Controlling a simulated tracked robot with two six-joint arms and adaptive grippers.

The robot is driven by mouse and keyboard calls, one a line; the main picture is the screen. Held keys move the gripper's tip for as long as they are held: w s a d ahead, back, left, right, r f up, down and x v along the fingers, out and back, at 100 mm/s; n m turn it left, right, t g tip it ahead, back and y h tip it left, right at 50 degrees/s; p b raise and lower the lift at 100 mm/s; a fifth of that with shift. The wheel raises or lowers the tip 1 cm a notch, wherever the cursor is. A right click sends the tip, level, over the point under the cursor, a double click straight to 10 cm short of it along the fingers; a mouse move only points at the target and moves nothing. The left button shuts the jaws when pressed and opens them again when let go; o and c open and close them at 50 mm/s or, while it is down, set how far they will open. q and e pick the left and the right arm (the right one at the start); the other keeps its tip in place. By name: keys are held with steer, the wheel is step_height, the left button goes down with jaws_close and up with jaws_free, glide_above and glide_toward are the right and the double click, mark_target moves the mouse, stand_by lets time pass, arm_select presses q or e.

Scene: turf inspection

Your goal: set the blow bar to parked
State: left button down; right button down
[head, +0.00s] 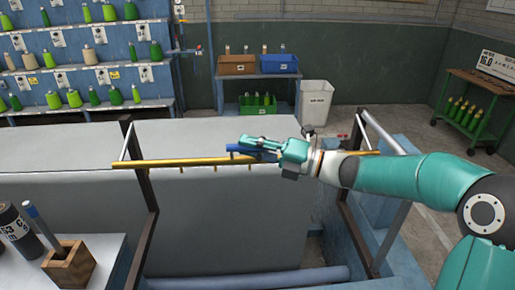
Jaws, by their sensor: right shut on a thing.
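The blow bar is a long yellow bar (175,162) with several small nozzles under it, lying level across a dark frame above a large grey surface (80,150). A blue grip (236,148) sits by the middle of the bar. My right gripper (258,149), teal, reaches in from the right and is shut at this blue grip. The gripper hides part of the grip and bar, and the bar's far right end shows beyond my wrist. My left gripper is not in view.
Dark upright posts (140,205) and a right-hand rail (392,232) flank the bar. A rack of cones (85,50), a cart with bins (258,85) and a white bin (316,103) stand behind.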

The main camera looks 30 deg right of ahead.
steer(key=shift+r, duration=0.35)
steer(key=c, duration=1.1)
jaws_free()
steer(key=shift+w, duration=0.1)
steer(key=shift+f, duration=0.1)
steer(key=shift+d+f, duration=0.1)
steer(key=shift+s+d, duration=0.25)
steer(key=shift+s, duration=0.05)
steer(key=v, duration=1.1)
steer(key=shift+s, duration=0.1)
